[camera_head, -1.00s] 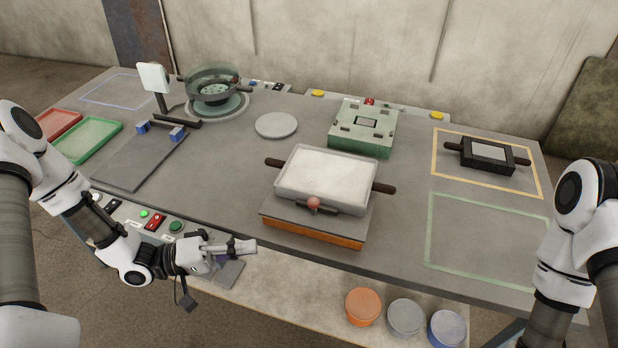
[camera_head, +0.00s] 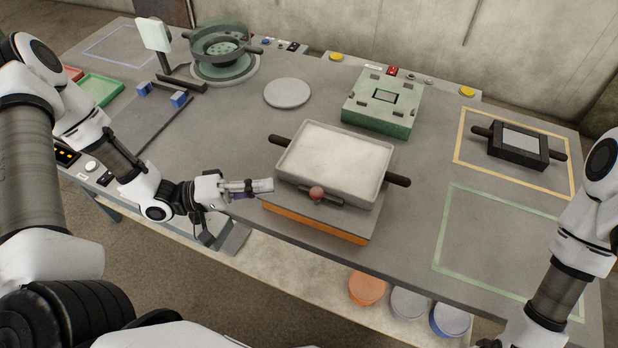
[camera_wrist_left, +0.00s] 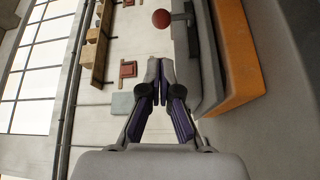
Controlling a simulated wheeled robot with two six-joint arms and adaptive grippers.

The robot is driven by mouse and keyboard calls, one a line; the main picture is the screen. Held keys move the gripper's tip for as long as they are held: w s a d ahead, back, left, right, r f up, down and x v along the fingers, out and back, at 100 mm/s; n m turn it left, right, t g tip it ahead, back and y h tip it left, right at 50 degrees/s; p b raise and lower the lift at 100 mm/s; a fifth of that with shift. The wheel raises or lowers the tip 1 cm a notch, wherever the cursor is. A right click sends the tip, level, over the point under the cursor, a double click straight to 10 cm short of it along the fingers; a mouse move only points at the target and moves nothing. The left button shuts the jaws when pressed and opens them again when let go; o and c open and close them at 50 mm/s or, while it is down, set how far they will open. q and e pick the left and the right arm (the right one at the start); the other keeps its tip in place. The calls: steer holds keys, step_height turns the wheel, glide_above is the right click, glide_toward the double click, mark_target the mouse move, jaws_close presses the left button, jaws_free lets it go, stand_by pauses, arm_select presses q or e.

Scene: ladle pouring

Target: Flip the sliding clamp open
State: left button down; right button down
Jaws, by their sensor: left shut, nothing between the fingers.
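The sliding clamp is a dark bar (camera_head: 327,200) with a round red knob (camera_head: 316,193), at the front edge of a pale tray (camera_head: 385,185). The tray sits on a block with an orange front (camera_head: 310,228). In the left wrist view the knob (camera_wrist_left: 161,18) and dark bar (camera_wrist_left: 183,17) show at the top, beyond my fingertips. My left gripper (camera_head: 270,185) is shut and empty, left of the clamp by the tray's front left corner. In the left wrist view its fingertips (camera_wrist_left: 160,70) are together and apart from the knob. My right gripper is out of view.
Dark handles stick out at the tray's left (camera_head: 281,141) and right (camera_head: 398,180). A green fixture (camera_head: 385,115) stands behind it, with a round grey plate (camera_head: 287,93) to the left. Coloured tubs (camera_head: 367,288) sit below the table's front edge. The green-outlined area at right is clear.

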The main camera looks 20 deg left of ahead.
mark_target(309, 181)
arm_select(q)
steer(key=x, duration=0.9)
steer(key=shift+w+d, duration=0.1)
steer(key=shift+d, duration=0.15)
steer(key=shift+f, duration=0.1)
